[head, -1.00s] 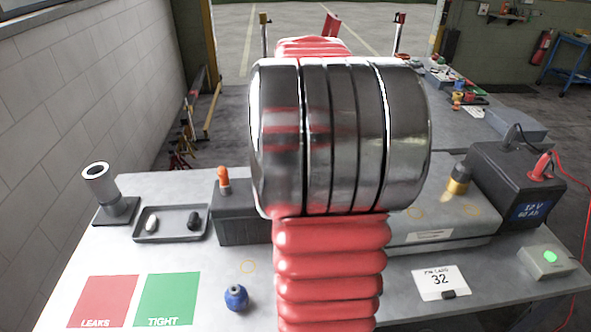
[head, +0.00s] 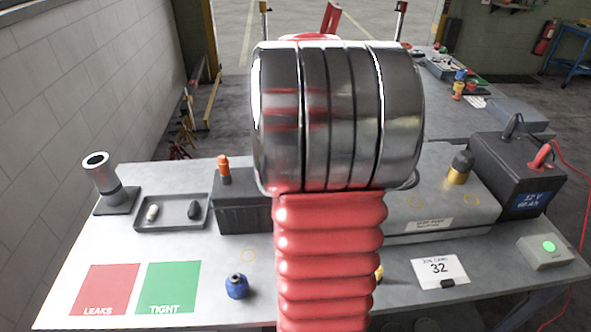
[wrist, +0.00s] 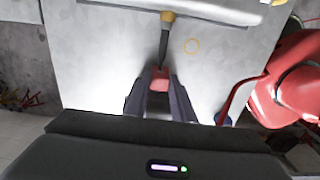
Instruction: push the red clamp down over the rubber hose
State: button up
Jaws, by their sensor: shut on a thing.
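In the wrist view my gripper (wrist: 160,92) points at the bench, its two dark fingers shut on the small red clamp (wrist: 160,78). A dark rubber hose (wrist: 164,48) runs from the clamp toward a brass fitting (wrist: 168,16) at the top of the picture. The clamp lines up with the hose's near end; I cannot tell how far it sits over it. In the head view my red and metal arm hides the gripper and clamp. A bit of yellow (head: 379,272) shows at the arm's right edge.
A blue knob (head: 237,286) stands left of my arm, near the red LEAKS (head: 105,290) and green TIGHT (head: 174,288) patches. A tray (head: 150,224), a battery (head: 517,175), a 32 card (head: 440,271) and a green-lit box (head: 546,252) also sit on the bench.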

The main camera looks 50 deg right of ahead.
jog(key=shift+f, duration=1.7)
jog(key=shift+f, duration=0.35)
jog(key=shift+c, duration=0.3)
jog(key=o, duration=1.1)
jog(key=shift+c, duration=0.2)
jog(key=shift+r, duration=0.15)
notch_tip(320, 180, up, 14)
jog(key=shift+f, duration=0.2)
jog(key=shift+s, duration=0.15)
dwell(0.5)
